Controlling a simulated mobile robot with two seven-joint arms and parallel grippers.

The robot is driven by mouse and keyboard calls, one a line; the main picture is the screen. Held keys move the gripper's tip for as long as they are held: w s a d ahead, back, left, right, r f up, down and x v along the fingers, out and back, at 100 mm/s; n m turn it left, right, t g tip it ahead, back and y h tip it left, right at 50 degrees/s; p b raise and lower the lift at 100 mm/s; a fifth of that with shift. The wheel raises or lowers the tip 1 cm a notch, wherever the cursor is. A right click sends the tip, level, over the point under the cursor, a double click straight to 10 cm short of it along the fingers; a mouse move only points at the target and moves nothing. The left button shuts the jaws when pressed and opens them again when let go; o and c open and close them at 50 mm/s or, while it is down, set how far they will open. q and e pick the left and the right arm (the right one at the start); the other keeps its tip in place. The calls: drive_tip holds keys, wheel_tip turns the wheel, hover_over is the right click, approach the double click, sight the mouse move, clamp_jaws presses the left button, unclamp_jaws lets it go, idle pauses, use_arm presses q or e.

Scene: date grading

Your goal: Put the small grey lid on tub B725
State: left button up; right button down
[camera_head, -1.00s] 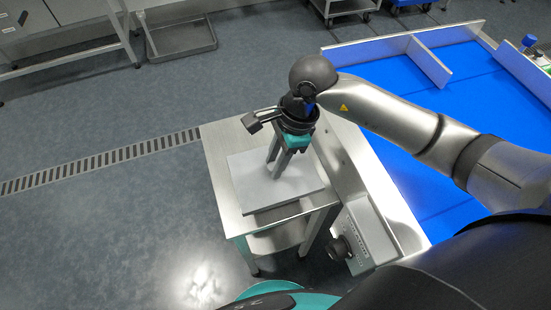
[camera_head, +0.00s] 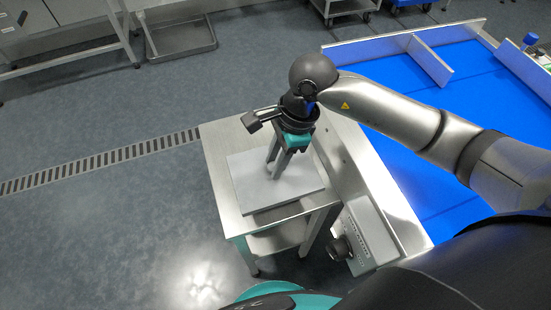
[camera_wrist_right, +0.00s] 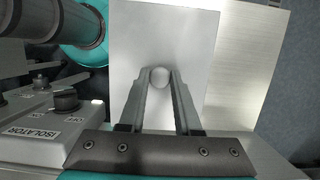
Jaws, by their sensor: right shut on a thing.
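A flat, square, light grey lid (camera_head: 250,183) lies on the small steel table, and its flat top also shows in the wrist view (camera_wrist_right: 190,45). A round knob (camera_wrist_right: 160,77) stands up from the lid. My right gripper (camera_head: 276,171) points down over the lid, and its two fingers are shut on the knob, one on each side (camera_wrist_right: 160,85). I cannot tell whether the lid rests on the table or is slightly raised. No tub and no label B725 can be made out. My left gripper is not in view.
The small steel table (camera_head: 224,155) has a narrow bare margin around the lid. To its right are a raised steel wall, a grey box with a black knob marked ISOLATOR (camera_wrist_right: 65,100), and a blue surface (camera_head: 400,100) with low dividers. Open floor lies to the left.

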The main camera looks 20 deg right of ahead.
drive_tip(key=shift+f+b, duration=0.65)
idle(0.9)
drive_tip(key=shift+c, duration=0.6)
unclamp_jaws()
drive_tip(key=shift+r+p, duration=2.4)
drive_tip(key=shift+r, duration=1.15)
